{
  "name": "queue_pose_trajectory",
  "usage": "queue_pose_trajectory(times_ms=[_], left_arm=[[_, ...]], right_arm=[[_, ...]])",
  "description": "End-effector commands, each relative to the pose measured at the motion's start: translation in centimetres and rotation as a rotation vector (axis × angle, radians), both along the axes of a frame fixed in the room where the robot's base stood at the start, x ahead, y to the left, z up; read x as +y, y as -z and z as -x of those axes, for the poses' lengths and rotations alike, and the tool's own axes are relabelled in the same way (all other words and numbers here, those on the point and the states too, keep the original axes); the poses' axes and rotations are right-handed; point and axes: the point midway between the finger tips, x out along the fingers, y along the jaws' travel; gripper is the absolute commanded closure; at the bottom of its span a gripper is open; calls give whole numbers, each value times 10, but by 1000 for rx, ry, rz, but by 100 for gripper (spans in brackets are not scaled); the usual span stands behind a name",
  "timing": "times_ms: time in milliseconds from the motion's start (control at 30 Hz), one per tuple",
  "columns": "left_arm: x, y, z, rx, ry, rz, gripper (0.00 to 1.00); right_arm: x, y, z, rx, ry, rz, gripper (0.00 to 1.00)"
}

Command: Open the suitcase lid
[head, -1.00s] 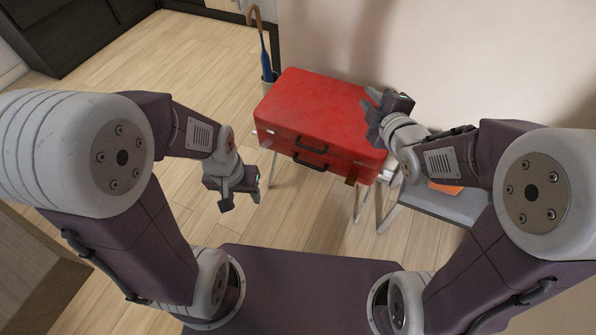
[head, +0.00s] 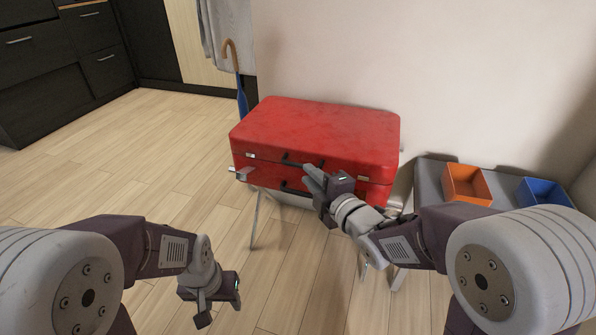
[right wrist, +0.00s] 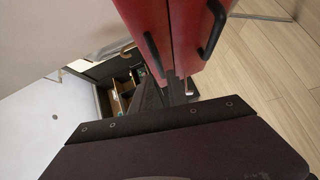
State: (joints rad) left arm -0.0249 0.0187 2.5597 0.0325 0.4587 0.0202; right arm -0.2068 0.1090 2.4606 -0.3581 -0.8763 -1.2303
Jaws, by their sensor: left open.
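The red suitcase (head: 320,128) lies flat on a folding stand, its lid down. Its front has an upper black handle (head: 290,160), partly hidden by my right gripper, and a lower one (head: 293,187). My right gripper (head: 312,178) is at the front face by the handles; whether it touches them, or is open or shut, I cannot tell. My left gripper (head: 210,305) is open and empty, low over the floor, left of the suitcase.
A grey bench (head: 428,180) on the right holds an orange bin (head: 466,184) and a blue bin (head: 543,193). A blue umbrella (head: 241,98) stands behind the suitcase's left corner. The wall is close behind. Dark cabinets (head: 60,70) are far left. The floor at left is clear.

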Motion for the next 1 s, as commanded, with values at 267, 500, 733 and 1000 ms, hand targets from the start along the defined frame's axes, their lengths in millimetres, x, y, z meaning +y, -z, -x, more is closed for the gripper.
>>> queue_pose_trajectory(times_ms=[267, 500, 733, 1000], left_arm=[[0, 25, 0, 1, 0, 0, 47], [0, 28, 0, 1, 0, 0, 47], [0, 27, 0, 1, 0, 0, 47], [0, 27, 0, 1, 0, 0, 47]], right_arm=[[26, 13, -49, -1, -1, -1, 80], [32, 12, -61, 2, 0, 1, 80], [32, 11, -61, 1, 0, 0, 100], [32, 12, -61, 1, 0, 0, 100]])
